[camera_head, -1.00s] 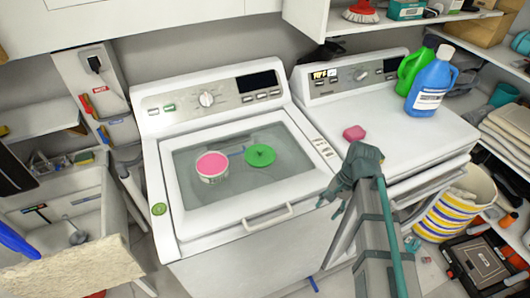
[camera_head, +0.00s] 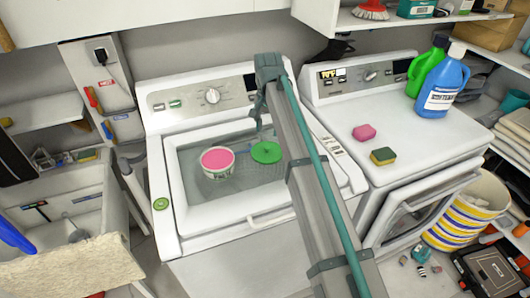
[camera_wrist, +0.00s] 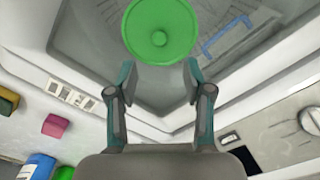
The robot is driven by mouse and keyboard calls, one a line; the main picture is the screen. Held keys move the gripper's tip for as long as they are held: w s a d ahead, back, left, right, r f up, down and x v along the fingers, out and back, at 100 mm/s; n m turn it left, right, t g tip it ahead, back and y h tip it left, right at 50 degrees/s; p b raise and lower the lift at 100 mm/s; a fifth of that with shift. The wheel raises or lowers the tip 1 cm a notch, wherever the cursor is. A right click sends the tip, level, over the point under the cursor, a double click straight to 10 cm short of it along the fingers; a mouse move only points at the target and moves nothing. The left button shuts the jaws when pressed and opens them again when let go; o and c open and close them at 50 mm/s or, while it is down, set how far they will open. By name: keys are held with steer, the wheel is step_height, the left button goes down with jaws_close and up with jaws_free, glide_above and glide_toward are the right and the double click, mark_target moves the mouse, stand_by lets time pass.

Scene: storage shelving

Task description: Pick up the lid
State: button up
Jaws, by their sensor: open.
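The green round lid (camera_head: 266,152) with a small knob lies on the washer's glass top, just right of a tub with pink contents (camera_head: 217,161). In the wrist view the lid (camera_wrist: 160,32) shows at the top centre, just beyond my fingertips. My gripper (camera_wrist: 161,74) is open and empty, with its two fingers apart below the lid in that picture. In the head view my gripper (camera_head: 259,112) is above the back right of the glass top, partly hidden by my own arm. I cannot tell its exact height above the lid.
The washer (camera_head: 165,225) has a raised control panel behind the glass top. On the right-hand machine (camera_head: 410,145) are a pink sponge (camera_head: 364,132), a yellow-green sponge (camera_head: 383,156), a blue bottle (camera_head: 442,85) and a green bottle (camera_head: 424,68). A shelf overhangs the back right.

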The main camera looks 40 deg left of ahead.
mark_target(267, 147)
step_height(267, 147, down, 3)
steer(key=shift+r+p, duration=0.1)
steer(key=shift+p, duration=0.2)
steer(key=shift+s+d+f+p, duration=0.15)
steer(key=shift+f+p, duration=0.45)
steer(key=shift+f, duration=0.75)
steer(key=shift+s+a+f+p, duration=0.1)
steer(key=shift+f+p, duration=0.5)
steer(key=shift+f, duration=0.7)
jaws_close()
